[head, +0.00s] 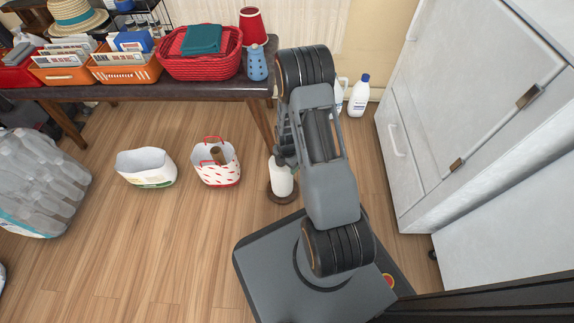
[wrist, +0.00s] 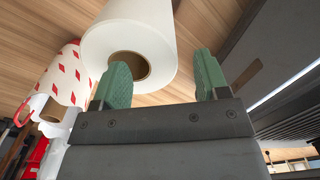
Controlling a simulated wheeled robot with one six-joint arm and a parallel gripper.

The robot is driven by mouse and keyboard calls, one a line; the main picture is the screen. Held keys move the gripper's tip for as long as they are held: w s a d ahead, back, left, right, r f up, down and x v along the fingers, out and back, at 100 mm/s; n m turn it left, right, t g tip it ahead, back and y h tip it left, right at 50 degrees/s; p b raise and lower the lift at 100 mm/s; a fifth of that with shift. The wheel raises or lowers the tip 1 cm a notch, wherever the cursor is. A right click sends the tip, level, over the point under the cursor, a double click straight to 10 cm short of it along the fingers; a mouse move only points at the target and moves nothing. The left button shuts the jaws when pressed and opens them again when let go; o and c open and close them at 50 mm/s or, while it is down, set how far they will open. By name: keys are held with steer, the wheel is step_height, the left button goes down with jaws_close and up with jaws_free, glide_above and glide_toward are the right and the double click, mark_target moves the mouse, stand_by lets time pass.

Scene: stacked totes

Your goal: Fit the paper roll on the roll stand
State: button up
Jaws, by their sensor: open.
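A white paper roll (head: 281,179) stands upright over the dark brown round base of the roll stand (head: 274,197) on the floor in the head view. The wrist view shows the roll (wrist: 155,40) close up, with its brown core opening facing the camera. I cannot tell whether the stand's post is inside the core or whether the roll rests on the base. My gripper (wrist: 161,76) is open; its two green fingers are apart at the near end of the roll, the left one overlapping it in the picture. In the head view my arm mostly hides the gripper.
A white bag with red marks (head: 216,175) stands left of the roll, with a brown object inside. A white bin (head: 146,174) is farther left. A wooden table (head: 190,91) with baskets is behind; bottles (head: 359,97) and a grey cabinet (head: 430,130) are to the right.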

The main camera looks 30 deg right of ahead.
step_height(320, 180, up, 12)
steer(key=p, duration=0.5)
steer(key=shift+f, duration=0.1)
steer(key=s+a+r+m+t+p, duration=0.1)
steer(key=a+r+m+p, duration=0.3)
steer(key=r+p, duration=1.05)
steer(key=s+a+r+m+t+p, duration=0.15)
steer(key=r+m+p, duration=0.5)
steer(key=r, duration=1.75)
steer(key=s+a+r+m+p, duration=0.1)
steer(key=s+r+m+p, duration=0.2)
steer(key=r+p, duration=0.2)
steer(key=s+a+r+m+p, duration=0.1)
steer(key=s+r+m+p, duration=0.2)
steer(key=r, duration=0.9)
steer(key=s+a+r+m+t+p, duration=0.1)
steer(key=s+r+m+p, duration=0.3)
steer(key=r, duration=0.4)
steer(key=m+p, duration=0.1)
steer(key=p, duration=0.1)
steer(key=shift+a+r+p, duration=0.3)
steer(key=shift+a+p, duration=0.05)
steer(key=shift+a, duration=0.05)
steer(key=shift+s+r+m, duration=0.15)
steer(key=shift+s+m, duration=0.1)
steer(key=shift+m, duration=0.1)
steer(key=shift+c, duration=0.3)
